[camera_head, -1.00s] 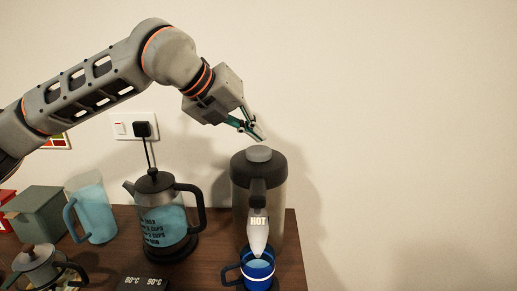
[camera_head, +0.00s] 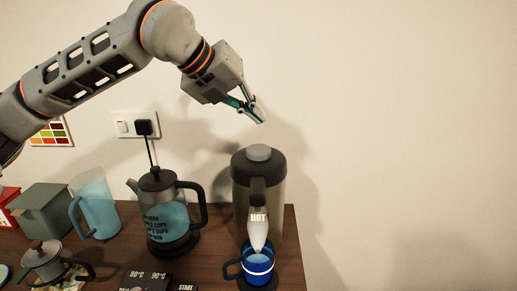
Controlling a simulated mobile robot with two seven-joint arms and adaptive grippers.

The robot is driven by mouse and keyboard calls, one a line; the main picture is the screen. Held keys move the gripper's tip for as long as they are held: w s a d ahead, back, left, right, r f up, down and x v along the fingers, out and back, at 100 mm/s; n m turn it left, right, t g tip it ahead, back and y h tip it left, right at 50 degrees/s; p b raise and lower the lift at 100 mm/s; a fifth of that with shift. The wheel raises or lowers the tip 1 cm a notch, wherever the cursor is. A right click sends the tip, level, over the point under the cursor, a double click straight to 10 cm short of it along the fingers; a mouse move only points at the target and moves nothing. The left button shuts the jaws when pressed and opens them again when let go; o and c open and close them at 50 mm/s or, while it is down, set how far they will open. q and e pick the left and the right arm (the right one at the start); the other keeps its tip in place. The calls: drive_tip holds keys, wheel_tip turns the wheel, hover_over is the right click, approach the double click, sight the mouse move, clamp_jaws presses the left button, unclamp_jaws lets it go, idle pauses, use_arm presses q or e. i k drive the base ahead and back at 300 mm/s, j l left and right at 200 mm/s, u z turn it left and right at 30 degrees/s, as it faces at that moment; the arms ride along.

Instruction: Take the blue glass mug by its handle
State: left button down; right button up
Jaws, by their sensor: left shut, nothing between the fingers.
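The blue glass mug (camera_head: 259,266) with a white band stands at the front right of the table, under the spout of a tall dispenser marked HOT. Its handle (camera_head: 232,270) points to the left. My left gripper (camera_head: 262,116) is in the air above the dispenser's lid, well above the mug and apart from everything. Its fingers are shut with nothing between them. My right gripper is not in view.
The dispenser (camera_head: 273,205) rises behind the mug. To the left stand a glass kettle (camera_head: 171,225), a light blue pitcher (camera_head: 97,207), a small pot (camera_head: 43,263) and a green box (camera_head: 42,211). A control panel (camera_head: 150,280) lies in front. The right side is bare wall.

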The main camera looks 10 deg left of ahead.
sight(257, 268)
drive_tip(key=k, duration=1)
